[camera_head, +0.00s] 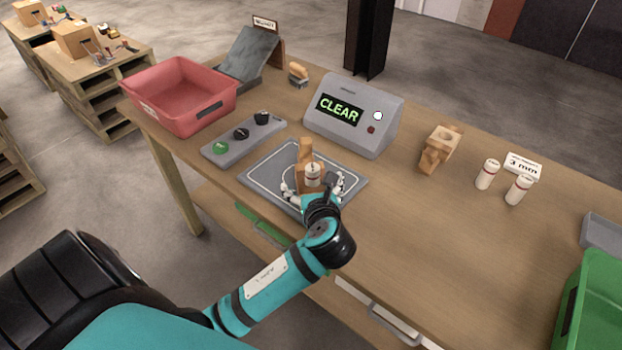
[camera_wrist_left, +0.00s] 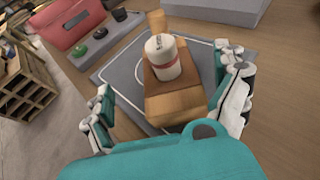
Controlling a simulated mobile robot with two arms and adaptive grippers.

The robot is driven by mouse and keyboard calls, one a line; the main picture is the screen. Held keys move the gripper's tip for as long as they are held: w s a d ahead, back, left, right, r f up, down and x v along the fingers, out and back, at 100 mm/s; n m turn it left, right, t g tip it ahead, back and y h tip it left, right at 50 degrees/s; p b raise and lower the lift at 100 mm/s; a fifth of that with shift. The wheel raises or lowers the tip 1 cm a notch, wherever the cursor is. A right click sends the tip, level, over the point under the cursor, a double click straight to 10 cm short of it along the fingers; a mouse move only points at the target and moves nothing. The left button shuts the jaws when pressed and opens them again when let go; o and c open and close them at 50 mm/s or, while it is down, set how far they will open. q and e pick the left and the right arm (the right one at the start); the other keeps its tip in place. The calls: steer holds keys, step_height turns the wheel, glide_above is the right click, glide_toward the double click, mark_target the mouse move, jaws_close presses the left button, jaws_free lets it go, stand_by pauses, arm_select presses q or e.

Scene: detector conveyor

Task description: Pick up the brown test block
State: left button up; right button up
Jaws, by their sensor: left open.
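A brown wooden block (camera_head: 306,150) lies on the grey pad (camera_head: 262,172) with a white outline. A white cylinder with a red band (camera_head: 312,174) stands on or in it; I cannot tell which. My left gripper (camera_head: 312,190) is open, with its fingers on either side of the block. In the left wrist view the block (camera_wrist_left: 176,103) and the cylinder (camera_wrist_left: 162,57) lie between the open fingers (camera_wrist_left: 170,75), with gaps visible on both sides. A second brown wooden block with a round hole (camera_head: 438,150) stands to the right of the display unit. My right gripper is not in view.
A grey display unit (camera_head: 360,112) reading CLEAR stands behind the pad. A button panel (camera_head: 240,138) and a red bin (camera_head: 180,92) are at left. Two white cylinders (camera_head: 487,175) and a "3 mm" label (camera_head: 523,165) stand at right. A green bin (camera_head: 590,310) is at the right edge.

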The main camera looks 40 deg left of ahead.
mark_target(314, 182)
arm_select(q)
steer(key=shift+d+f+x, duration=0.1)
steer(key=shift+d+x, duration=0.05)
steer(key=shift+x, duration=0.9)
steer(key=shift+d+f+x, duration=0.1)
steer(key=shift+x, duration=0.95)
steer(key=shift+d+f+x, duration=0.1)
steer(key=shift+d+x, duration=0.05)
steer(key=shift+x, duration=0.9)
steer(key=shift+w, duration=0.15)
steer(key=shift+r, duration=0.1)
steer(key=c, duration=1.4)
